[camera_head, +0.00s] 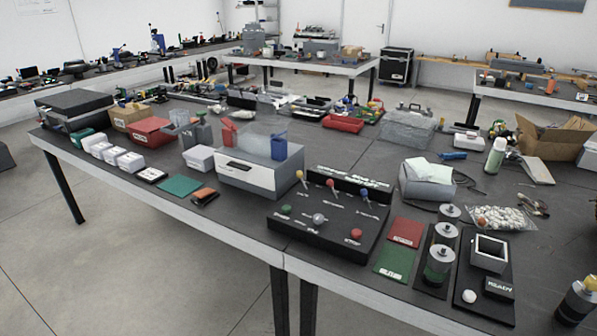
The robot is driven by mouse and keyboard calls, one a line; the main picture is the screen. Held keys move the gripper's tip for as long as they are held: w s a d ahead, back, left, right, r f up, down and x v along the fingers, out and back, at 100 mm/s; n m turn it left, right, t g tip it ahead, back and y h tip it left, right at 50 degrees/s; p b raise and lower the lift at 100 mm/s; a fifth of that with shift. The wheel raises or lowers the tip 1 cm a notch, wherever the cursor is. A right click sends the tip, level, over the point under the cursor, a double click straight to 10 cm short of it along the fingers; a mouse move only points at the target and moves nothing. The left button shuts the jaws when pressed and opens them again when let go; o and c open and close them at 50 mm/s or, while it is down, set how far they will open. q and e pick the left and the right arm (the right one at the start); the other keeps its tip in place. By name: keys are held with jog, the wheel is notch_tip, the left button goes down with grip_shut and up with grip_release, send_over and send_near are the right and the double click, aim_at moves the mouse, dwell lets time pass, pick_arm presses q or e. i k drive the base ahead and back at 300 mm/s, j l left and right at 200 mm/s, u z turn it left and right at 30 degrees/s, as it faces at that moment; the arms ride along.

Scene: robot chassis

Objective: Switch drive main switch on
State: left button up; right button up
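A black control panel (335,238) lies on the front table, near its front edge. Nearer the front are a green knob (285,210), a grey knob (319,218) and a red knob (355,233). The white labels are too small to read, so I cannot tell which control is the drive main switch. Neither of my grippers is in view.
A bag of white pieces (503,219) lies at the right.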

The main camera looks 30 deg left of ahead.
aim_at(300, 174)
jog(key=i+j, duration=0.1)
jog(key=j, duration=0.25)
jog(key=i+j, duration=0.15)
jog(key=j, duration=0.25)
jog(key=i+j, duration=0.1)
jog(key=j, duration=0.25)
jog(key=i+j, duration=0.15)
jog(key=j, duration=0.25)
jog(key=i+j, duration=0.1)
jog(key=j, duration=0.25)
jog(key=i+j, duration=0.15)
jog(key=j, duration=0.25)
jog(key=i+j, duration=0.1)
jog(key=j, duration=0.25)
jog(key=i+j, duration=0.1)
jog(key=j, duration=0.3)
